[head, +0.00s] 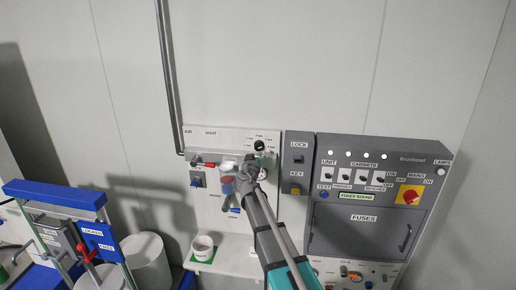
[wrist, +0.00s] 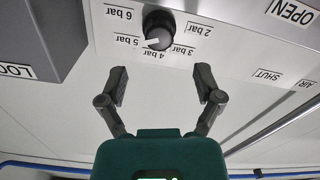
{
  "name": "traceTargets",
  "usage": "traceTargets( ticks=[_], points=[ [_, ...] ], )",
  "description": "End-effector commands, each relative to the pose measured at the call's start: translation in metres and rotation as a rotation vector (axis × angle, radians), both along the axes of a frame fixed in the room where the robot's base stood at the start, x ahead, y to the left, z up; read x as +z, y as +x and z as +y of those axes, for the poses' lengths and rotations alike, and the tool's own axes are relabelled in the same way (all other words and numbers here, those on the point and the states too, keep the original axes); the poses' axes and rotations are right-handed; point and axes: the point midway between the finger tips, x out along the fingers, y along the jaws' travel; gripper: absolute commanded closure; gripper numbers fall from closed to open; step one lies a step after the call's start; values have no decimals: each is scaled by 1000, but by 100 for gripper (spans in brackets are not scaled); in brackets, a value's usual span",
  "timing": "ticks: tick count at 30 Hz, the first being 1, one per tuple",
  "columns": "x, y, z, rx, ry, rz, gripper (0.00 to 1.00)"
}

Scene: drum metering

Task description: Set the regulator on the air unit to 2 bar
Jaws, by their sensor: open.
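The regulator knob (wrist: 158,29) is a round dark knob near the top of the wrist view, where the panel lettering appears upside down. Labels from 2 bar to 6 bar ring it. Its white pointer (wrist: 152,43) points toward the 5 bar label. In the head view the knob (head: 259,146) shows at the upper right of the white air unit panel (head: 232,135). My gripper (wrist: 160,86) is open and empty, its fingers apart below the knob in the wrist view and not touching it. In the head view my gripper (head: 249,169) covers part of the panel.
A dark lock and key box (head: 298,160) and a grey fuse cabinet (head: 365,215) stand right of the panel. A red-handled valve (head: 208,165) sits on its left. A white cup (head: 203,248) stands below on a green mat. A blue-topped frame (head: 55,193) is at left.

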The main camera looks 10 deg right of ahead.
Motion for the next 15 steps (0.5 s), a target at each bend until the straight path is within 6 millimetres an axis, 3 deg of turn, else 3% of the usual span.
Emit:
traceTargets(
  ticks=[6, 15],
  points=[
    [0, 36, -11, -1, 0, 1, 16],
    [0, 64, -20, 1, 0, 1, 16]
  ],
)
